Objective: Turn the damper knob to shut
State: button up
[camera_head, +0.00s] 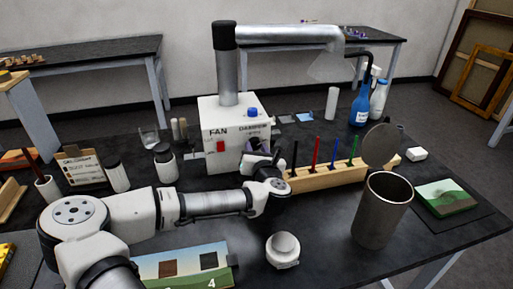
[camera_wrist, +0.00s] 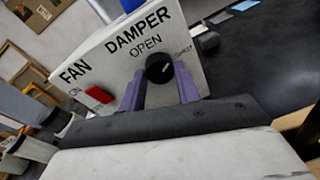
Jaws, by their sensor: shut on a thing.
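The white fan box (camera_head: 222,112) stands on the black bench and carries FAN and DAMPER labels. In the wrist view its front panel (camera_wrist: 112,68) is tilted. The black round damper knob (camera_wrist: 159,68) sits below the word OPEN, with SHUT to its right. A short light mark on the knob slants up and right, towards the SHUT side. My gripper (camera_wrist: 158,80) has one purple finger on each side of the knob and is shut on it. In the head view my gripper (camera_head: 261,158) is at the box's front right, and the knob is hidden or too small to tell.
A red fan switch (camera_head: 221,146) is left of my gripper. A wooden rack (camera_head: 330,176) with coloured sticks stands close on the right. A metal cylinder (camera_head: 382,212) and a white lidded jar (camera_head: 283,250) stand nearer. White dark-topped jars (camera_head: 165,163) stand left of the box.

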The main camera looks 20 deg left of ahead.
jog(key=m+p, duration=0.1)
jog(key=m, duration=0.2)
jog(key=shift+d+m, duration=0.1)
jog(key=shift+m, duration=0.3)
jog(key=shift+m+g+y, duration=0.3)
jog(key=shift+m, duration=0.4)
jog(key=shift+p, duration=0.3)
jog(key=o, duration=1)
jog(key=shift+c, duration=0.2)
jog(key=b+v, duration=0.3)
jog(key=v, duration=1)
jog(key=shift+s+d, duration=0.25)
jog(key=shift+s, duration=0.1)
